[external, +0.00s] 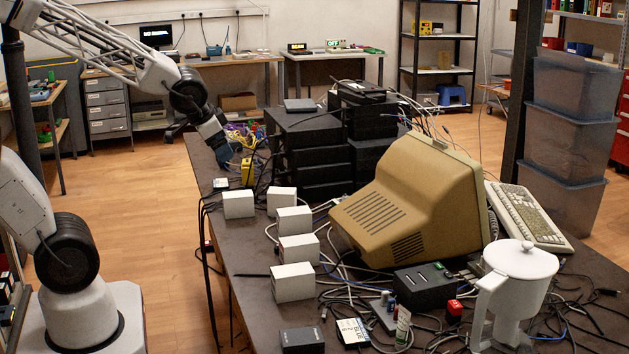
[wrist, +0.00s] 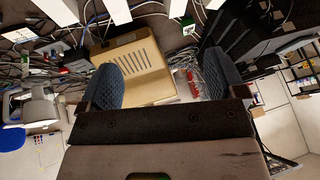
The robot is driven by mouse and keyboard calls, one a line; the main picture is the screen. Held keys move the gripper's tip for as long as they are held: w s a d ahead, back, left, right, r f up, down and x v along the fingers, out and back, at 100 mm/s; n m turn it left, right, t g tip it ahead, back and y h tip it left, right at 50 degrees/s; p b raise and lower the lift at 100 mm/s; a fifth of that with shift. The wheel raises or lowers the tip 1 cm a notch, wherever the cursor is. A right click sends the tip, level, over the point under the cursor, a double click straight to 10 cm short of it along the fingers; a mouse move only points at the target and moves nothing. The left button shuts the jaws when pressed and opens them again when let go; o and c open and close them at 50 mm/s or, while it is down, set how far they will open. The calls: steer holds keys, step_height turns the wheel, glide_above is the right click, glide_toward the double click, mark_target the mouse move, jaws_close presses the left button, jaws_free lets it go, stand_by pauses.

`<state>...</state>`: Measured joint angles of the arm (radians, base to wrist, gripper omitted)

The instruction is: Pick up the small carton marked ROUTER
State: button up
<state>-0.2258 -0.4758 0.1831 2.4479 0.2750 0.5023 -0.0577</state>
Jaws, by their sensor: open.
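Several small white cartons stand on the dark table in the external view: one at the far left (external: 238,205), one beside it (external: 281,202), and others in a row toward the front (external: 294,220) (external: 298,249) (external: 292,283). I cannot read ROUTER on any of them; their marked faces are not visible. My gripper (external: 224,153) is above the table's far left edge, behind the cartons, and touches none. In the wrist view my gripper (wrist: 162,76) is open and empty, its two fingers wide apart. White cartons (wrist: 61,10) (wrist: 118,10) (wrist: 177,8) show cut off at that view's top edge.
A beige monitor (external: 410,205) stands right of the cartons. Stacked black devices (external: 305,150) stand behind them, and a yellow device (external: 248,172) is near my gripper. Loose cables, a black box (external: 425,287) and a white jug (external: 515,290) crowd the table's front right.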

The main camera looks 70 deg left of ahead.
steer(key=w+a+f+t+y, duration=0.1)
steer(key=w+a+f, duration=0.2)
steer(key=a, duration=0.3)
steer(key=w+a+f+t, duration=0.1)
steer(key=w+a+f, duration=0.1)
steer(key=w+a, duration=0.35)
steer(key=m+t+h, duration=0.2)
steer(key=t, duration=0.2)
glide_above(227, 195)
steer(key=w+d, duration=0.1)
steer(key=d, duration=0.2)
step_height(227, 195, down, 14)
steer(key=s+a+f+h, duration=0.1)
steer(key=s+f, duration=0.1)
steer(key=s+a+f+t+h, duration=0.1)
steer(key=s+f, duration=0.1)
steer(key=s+a+f+t+h, duration=0.1)
steer(key=s+f, duration=0.1)
steer(key=shift+a+f, duration=0.4)
steer(key=shift+w, duration=0.1)
steer(key=shift+x, duration=1.25)
